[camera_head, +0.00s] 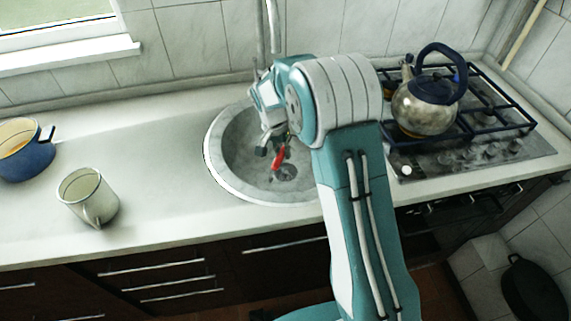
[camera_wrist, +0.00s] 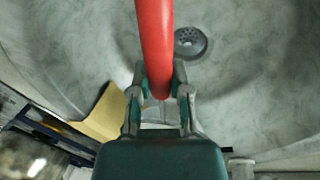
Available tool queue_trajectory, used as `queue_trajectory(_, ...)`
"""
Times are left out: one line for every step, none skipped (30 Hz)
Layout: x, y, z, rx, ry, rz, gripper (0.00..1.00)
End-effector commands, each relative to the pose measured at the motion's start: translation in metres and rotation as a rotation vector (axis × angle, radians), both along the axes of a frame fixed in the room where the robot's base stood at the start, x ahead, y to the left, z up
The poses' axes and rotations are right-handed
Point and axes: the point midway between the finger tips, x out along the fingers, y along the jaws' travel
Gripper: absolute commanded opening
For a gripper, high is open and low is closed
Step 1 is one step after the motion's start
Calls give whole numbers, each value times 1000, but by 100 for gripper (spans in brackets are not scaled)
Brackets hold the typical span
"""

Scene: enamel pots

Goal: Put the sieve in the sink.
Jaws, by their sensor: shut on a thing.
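My gripper (camera_head: 270,150) is over the round sink (camera_head: 216,165), inside its rim as seen in the head view. It is shut on a red rod-like part (camera_head: 279,157), which looks like the sieve's handle. In the wrist view the red handle (camera_wrist: 156,45) runs from between the fingertips (camera_wrist: 160,88) up past the top edge of the picture. The sieve's mesh bowl does not show in either view. The sink's dark drain (camera_wrist: 190,42) lies below, just right of the handle in the wrist view. I cannot tell whether the sieve touches the sink.
A cream enamel mug (camera_head: 88,198) and a blue pot (camera_head: 28,160) stand on the counter left of the sink. A kettle (camera_head: 425,108) sits on the gas hob (camera_head: 480,155) to the right. The counter between mug and sink is clear.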

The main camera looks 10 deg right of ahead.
Motion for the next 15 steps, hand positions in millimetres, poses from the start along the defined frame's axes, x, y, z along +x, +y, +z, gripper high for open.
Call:
queue_trajectory(0,1,0,0,-1,1,28)
queue_trajectory(0,2,0,-1,0,1,41)
queue_trajectory(0,2,0,-2,-1,1,59)
queue_trajectory(0,2,0,-2,-1,1,64)
queue_trajectory(0,2,0,-2,-1,1,64)
queue_trajectory(0,2,0,-2,-1,1,64)
queue_trajectory(0,2,0,-2,-1,1,64)
queue_trajectory(0,2,0,-1,0,1,64)
queue_trajectory(0,2,0,-1,0,1,64)
queue_trajectory(0,2,0,-1,0,1,64)
queue_trajectory(0,2,0,-1,0,1,64)
queue_trajectory(0,2,0,-1,0,1,64)
queue_trajectory(0,2,0,-2,0,1,64)
queue_trajectory(0,2,0,-1,0,1,64)
queue_trajectory(0,2,1,-1,0,1,64)
